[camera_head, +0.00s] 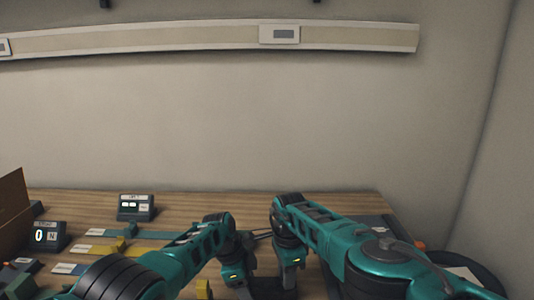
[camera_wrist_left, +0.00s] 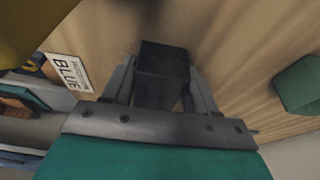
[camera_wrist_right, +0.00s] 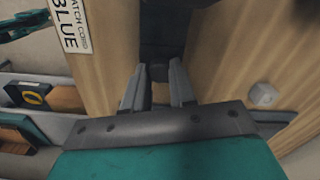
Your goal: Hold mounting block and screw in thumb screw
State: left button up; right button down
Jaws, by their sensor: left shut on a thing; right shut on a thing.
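The mounting block is a dark block (camera_wrist_left: 162,62) between the two fingers of my left gripper (camera_wrist_left: 160,82), which is shut on it. In the head view my left gripper (camera_head: 242,282) is low in the middle, partly cut by the bottom edge. My right gripper (camera_wrist_right: 160,76) is shut on a small dark thing, most likely the thumb screw, mostly hidden between the fingertips. A dark block (camera_wrist_right: 163,25) lies just beyond those fingertips. Whether the screw touches the block cannot be told. In the head view my right gripper (camera_head: 289,276) is close beside the left.
A wooden table (camera_head: 175,205) stands against a wall. A dark display box (camera_head: 137,207) is at the back; another (camera_head: 46,237) is at the left. A white label reading BLUE (camera_wrist_left: 69,71) lies near the left gripper. A small pale knob (camera_wrist_right: 263,95) is right of the right gripper.

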pick_arm(q)
jog(key=shift+w+a, duration=0.1)
jog(key=shift+a, duration=0.15)
pick_arm(e)
jog(key=m, duration=0.4)
jog(key=shift+d, duration=0.15)
jog(key=shift+m, duration=1)
jog(key=c, duration=1.3)
grip_release()
pick_arm(q)
jog(key=shift+d, duration=0.1)
pick_arm(e)
jog(key=shift+o, duration=0.3)
jog(key=shift+o, duration=0.5)
pick_arm(q)
jog(key=shift+d, duration=0.15)
pick_arm(e)
jog(key=o, duration=0.5)
jog(key=shift+a, duration=0.2)
jog(key=shift+c, duration=0.2)
